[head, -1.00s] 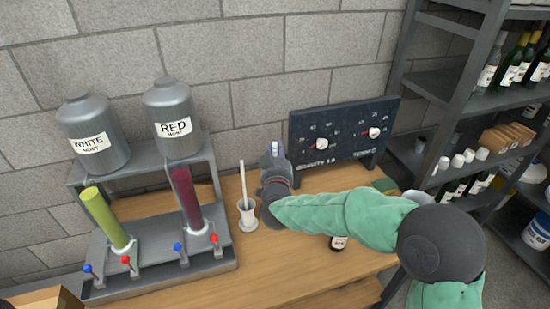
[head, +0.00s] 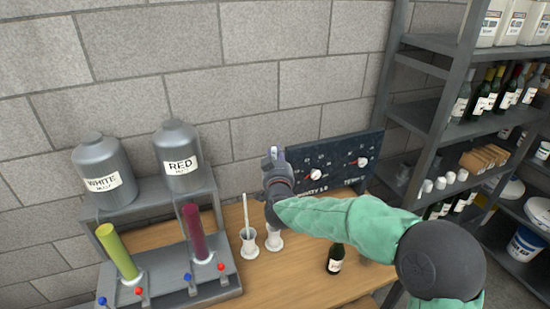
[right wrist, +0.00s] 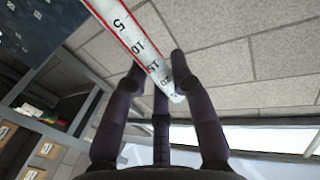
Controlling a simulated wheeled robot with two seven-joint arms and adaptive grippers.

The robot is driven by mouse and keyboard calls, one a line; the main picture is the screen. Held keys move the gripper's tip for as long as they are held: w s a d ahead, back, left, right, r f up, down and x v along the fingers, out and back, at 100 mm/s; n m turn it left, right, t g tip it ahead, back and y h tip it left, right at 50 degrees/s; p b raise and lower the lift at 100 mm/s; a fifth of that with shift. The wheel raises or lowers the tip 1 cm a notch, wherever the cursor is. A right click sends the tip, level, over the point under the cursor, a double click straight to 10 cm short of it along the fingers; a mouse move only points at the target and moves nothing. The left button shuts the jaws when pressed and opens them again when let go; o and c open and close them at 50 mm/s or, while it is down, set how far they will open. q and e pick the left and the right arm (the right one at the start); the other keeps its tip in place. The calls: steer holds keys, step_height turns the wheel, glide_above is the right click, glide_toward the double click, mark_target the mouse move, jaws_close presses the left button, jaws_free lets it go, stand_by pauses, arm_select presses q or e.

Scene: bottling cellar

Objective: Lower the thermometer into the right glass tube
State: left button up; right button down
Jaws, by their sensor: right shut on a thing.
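My right gripper (head: 273,155) is above the bench, in front of the gauge panel's left end. In the right wrist view its fingers (right wrist: 160,70) are shut on the thermometer (right wrist: 131,38), a white stick with a red line and printed numbers. In the head view the thermometer is mostly hidden by the gripper. The right glass tube (head: 194,230), filled with dark red liquid, stands on the grey stand to the left of the gripper, apart from it. The left glass tube (head: 117,250) holds yellow-green liquid. My left gripper is not in view.
A white holder (head: 248,248) has a pale rod standing in it. A second white holder (head: 274,242) is below my right gripper. A dark bottle (head: 335,262) stands on the bench under my arm. Two grey tanks, WHITE (head: 103,172) and RED (head: 178,158), sit above the tubes.

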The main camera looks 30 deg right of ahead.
steer(key=c, duration=1.7)
jaws_free()
jaws_close()
step_height(320, 180, up, 19)
steer(key=p, duration=1.5)
steer(key=shift+f+p, duration=0.15)
steer(key=shift+p, duration=0.2)
